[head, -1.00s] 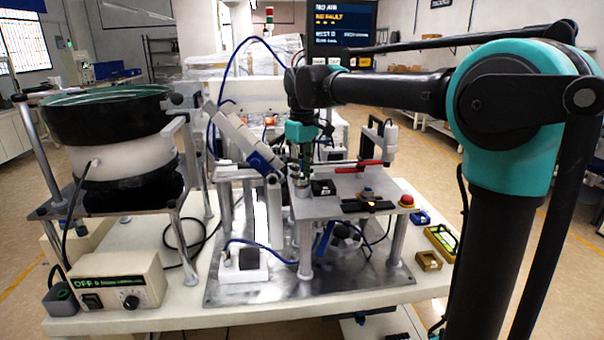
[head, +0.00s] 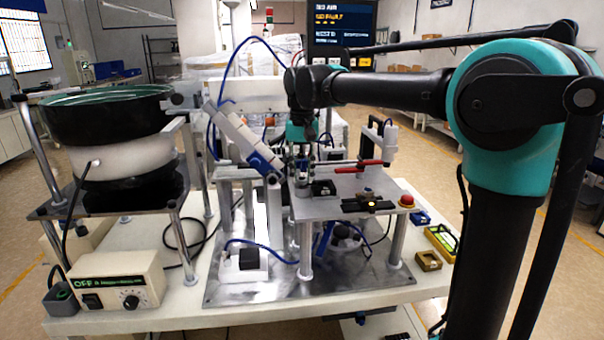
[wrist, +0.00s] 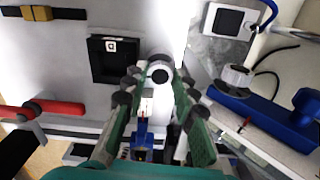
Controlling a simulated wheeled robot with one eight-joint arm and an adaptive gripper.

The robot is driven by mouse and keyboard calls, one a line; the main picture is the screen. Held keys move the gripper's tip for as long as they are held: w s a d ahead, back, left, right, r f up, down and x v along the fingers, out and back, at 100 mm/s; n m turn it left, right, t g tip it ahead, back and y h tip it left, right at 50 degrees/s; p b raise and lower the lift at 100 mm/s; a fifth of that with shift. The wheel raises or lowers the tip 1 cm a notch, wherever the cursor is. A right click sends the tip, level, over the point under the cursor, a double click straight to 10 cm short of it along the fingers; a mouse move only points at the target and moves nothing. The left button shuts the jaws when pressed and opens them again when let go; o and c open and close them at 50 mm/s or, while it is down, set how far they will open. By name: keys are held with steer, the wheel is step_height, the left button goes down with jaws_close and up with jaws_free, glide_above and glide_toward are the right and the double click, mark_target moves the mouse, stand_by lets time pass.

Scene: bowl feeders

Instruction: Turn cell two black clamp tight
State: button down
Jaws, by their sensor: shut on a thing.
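My gripper (wrist: 160,85) points down over the left part of the raised metal plate (head: 335,183). In the wrist view its green-padded fingers are closed around a pale part with a dark round top (wrist: 158,72). I cannot tell whether this part belongs to the black clamp, since the fingers hide most of it. In the head view my gripper (head: 302,165) stands at the plate's left side. A black bar with a brass-coloured middle (head: 367,204) lies near the plate's front right, apart from my gripper; it also shows in the wrist view (wrist: 42,13).
A square black block (head: 323,188) sits close to the right of my gripper. A red-handled clamp (head: 370,162) is behind it. A tilted white and blue unit (head: 245,140) stands close on the left. A bowl feeder (head: 105,120) is further left. A red button (head: 406,200) is at the right edge.

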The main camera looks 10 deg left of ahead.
mark_target(303, 178)
steer(key=shift+m, duration=0.3)
steer(key=c, duration=1.2)
jaws_free()
step_height(303, 178, up, 12)
steer(key=shift+d, duration=0.1)
